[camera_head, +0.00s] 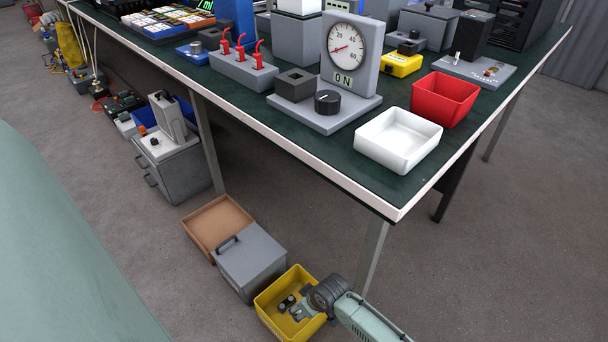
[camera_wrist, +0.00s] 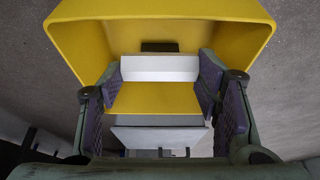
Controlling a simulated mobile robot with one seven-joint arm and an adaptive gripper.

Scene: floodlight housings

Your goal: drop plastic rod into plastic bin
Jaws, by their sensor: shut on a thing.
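The yellow plastic bin (camera_head: 279,290) stands on the floor below the table's near corner. It fills the upper part of the wrist view (camera_wrist: 80,45). My gripper (camera_head: 293,306) reaches down into the bin's opening from the right. In the wrist view my gripper (camera_wrist: 160,85) has its purple-padded fingers on either side of a pale whitish bar, seemingly the plastic rod (camera_wrist: 160,68). The fingers are shut on it, and yellow shows behind it. The rod cannot be made out clearly in the head view.
A grey lidded box (camera_head: 250,262) and an open brown box (camera_head: 217,226) stand beside the bin. A table leg (camera_head: 371,255) rises close behind it. The table (camera_head: 372,190) carries a white tray, a red bin and a gauge. Floor to the right is clear.

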